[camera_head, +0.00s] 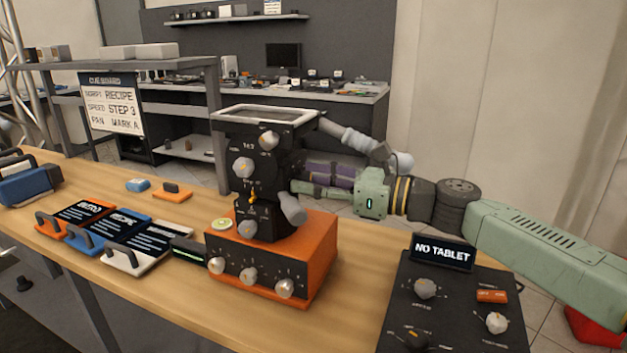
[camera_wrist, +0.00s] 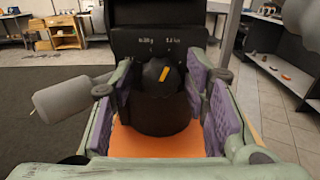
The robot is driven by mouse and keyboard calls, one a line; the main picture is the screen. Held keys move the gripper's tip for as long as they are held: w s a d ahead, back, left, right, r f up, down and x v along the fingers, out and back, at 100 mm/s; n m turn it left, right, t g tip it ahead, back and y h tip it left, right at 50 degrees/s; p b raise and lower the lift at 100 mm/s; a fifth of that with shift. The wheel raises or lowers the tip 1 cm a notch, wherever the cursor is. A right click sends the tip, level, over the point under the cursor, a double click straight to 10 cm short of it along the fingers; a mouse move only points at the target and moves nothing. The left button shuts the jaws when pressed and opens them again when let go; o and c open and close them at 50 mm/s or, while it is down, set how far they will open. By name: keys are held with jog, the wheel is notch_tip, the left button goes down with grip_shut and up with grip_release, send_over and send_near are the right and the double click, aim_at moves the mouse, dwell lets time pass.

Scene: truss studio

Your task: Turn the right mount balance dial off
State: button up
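A black camera mount (camera_head: 262,175) with pale knobs on its front stands on an orange box (camera_head: 312,262). On its right side is a dark round dial (camera_wrist: 150,78) with a yellow-orange pointer mark, seen head-on in the wrist view and hidden in the head view. The pointer is tilted, below two small white labels that are hard to read. My gripper (camera_head: 300,180) points left at the mount's right side. In the wrist view its purple-padded fingers (camera_wrist: 162,95) are spread, one on each side of the dial. I cannot tell whether the pads touch it.
A pale handle (camera_head: 291,209) sticks out from the mount near my fingers. Right of the box are a "NO TABLET" sign (camera_head: 443,252) and a dark knob panel (camera_head: 455,318). Coloured slates (camera_head: 118,232) lie left on the wooden table (camera_head: 180,308).

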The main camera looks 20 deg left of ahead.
jog(key=c, duration=0.9)
jog(key=shift+o, duration=0.2)
jog(key=shift+f+b, duration=0.1)
jog(key=shift+b, duration=0.2)
jog(key=n+b, duration=0.7)
jog(key=n, duration=0.2)
jog(key=n+b, duration=0.6)
jog(key=n, duration=0.2)
jog(key=shift+s+f+n+b, duration=0.15)
jog(key=shift+s+n+b, duration=0.05)
jog(key=shift+n+b, duration=0.2)
jog(key=o, duration=1.1)
